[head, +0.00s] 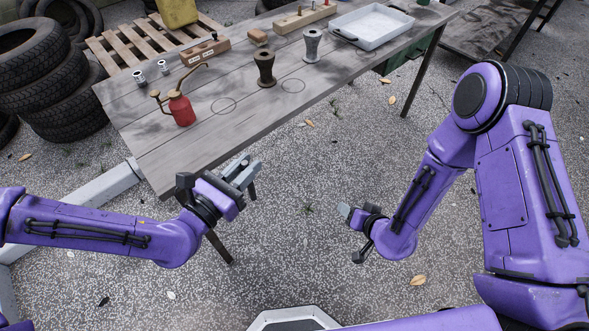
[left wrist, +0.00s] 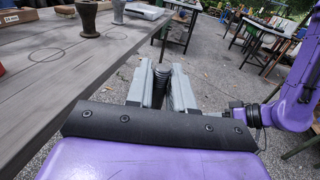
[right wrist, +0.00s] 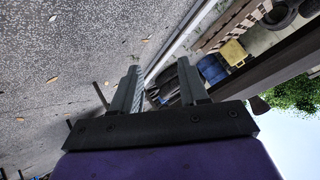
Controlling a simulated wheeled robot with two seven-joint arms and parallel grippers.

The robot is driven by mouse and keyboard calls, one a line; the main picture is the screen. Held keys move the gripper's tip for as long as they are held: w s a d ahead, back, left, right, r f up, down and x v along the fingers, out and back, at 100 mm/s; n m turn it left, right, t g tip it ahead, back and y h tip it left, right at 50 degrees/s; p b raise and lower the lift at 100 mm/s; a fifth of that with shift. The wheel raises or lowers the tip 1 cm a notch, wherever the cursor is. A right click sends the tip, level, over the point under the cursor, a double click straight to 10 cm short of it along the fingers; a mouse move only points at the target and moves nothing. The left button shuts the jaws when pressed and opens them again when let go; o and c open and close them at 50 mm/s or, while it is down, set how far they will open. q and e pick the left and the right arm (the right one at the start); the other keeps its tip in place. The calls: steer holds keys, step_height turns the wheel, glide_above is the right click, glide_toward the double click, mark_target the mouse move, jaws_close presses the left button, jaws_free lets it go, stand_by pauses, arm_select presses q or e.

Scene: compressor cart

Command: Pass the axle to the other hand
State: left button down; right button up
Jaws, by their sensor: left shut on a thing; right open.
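My left gripper (head: 245,172) is off the table's near edge, shut on a dark piece that I take for the axle. In the left wrist view the axle (left wrist: 159,78) shows as a dark, ribbed piece between the two grey fingers (left wrist: 160,90); most of it is hidden. My right gripper (head: 349,214) is to the right and lower in the head view, apart from the left one. In the right wrist view its fingers (right wrist: 160,90) stand apart. It is open, with no held thing to be made out.
A wooden table (head: 215,130) runs along the back. It bears a red oil can (head: 181,108), a dark spool-shaped piece (head: 265,68), a grey one (head: 312,44), wooden blocks and a white tray (head: 371,26). Tires (head: 45,70) are stacked at left. Free space lies between my grippers.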

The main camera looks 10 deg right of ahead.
steer(key=w+a+r+n+g+y, duration=0.1)
steer(key=w+a+r+n+y, duration=0.3)
steer(key=a+r+n+y, duration=0.4)
steer(key=w+a+r+n+g+y, duration=0.1)
steer(key=w+a+r+n+y, duration=0.2)
steer(key=a+r+n+y, duration=0.45)
steer(key=s+r+n+g, duration=0.3)
steer(key=s+n+g, duration=0.2)
steer(key=n+g, duration=0.15)
steer(key=shift+g, duration=0.35)
steer(key=a, duration=1.1)
steer(key=shift+w+a, duration=0.15)
